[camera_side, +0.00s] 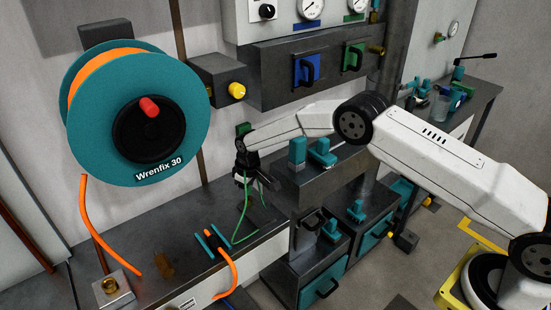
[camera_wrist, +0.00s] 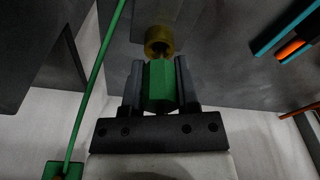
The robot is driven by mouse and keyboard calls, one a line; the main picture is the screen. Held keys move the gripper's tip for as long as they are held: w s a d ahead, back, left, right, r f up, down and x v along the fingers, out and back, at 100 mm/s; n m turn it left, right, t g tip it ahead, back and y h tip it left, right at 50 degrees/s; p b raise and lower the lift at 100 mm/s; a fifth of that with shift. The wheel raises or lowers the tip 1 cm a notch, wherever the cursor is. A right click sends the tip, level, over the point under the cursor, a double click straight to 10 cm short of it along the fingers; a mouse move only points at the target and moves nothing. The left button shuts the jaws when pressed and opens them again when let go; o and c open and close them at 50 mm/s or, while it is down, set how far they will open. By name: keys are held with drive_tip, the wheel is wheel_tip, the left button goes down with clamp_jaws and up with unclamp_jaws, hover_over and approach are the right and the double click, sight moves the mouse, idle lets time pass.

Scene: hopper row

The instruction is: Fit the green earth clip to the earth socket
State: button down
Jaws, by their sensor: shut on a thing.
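My gripper (camera_wrist: 160,85) is shut on the green earth clip (camera_wrist: 159,88), which sits between the two dark fingers in the wrist view. A brass ring (camera_wrist: 159,38) shows just past the clip's far end; I cannot tell whether it is part of the clip or the earth socket. In the side view my gripper (camera_side: 245,163) points down above the right end of the bench, and the clip in it is too small to make out. A green cable (camera_side: 244,205) hangs below it to the bench. It also crosses the wrist view (camera_wrist: 95,85) to a green block (camera_wrist: 63,170).
The dark bench (camera_side: 205,275) carries a brass fitting on a pale plate (camera_side: 113,287), a brown cylinder (camera_side: 163,265) and teal bars (camera_side: 213,242) around an orange cable (camera_side: 228,270). Teal fittings (camera_side: 320,152) stand right of my gripper.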

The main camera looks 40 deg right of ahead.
drive_tip(key=shift+f, duration=0.7)
drive_tip(key=shift+c, duration=1.4)
unclamp_jaws()
drive_tip(key=shift+s+f, duration=0.1)
drive_tip(key=shift+r, duration=0.3)
drive_tip(key=shift+r, duration=0.55)
drive_tip(key=r, duration=0.5)
drive_tip(key=shift+s+d+r, duration=0.15)
drive_tip(key=shift+s+r, duration=0.15)
drive_tip(key=shift+r, duration=0.1)
drive_tip(key=shift+s+r, duration=0.1)
drive_tip(key=shift+r, duration=0.15)
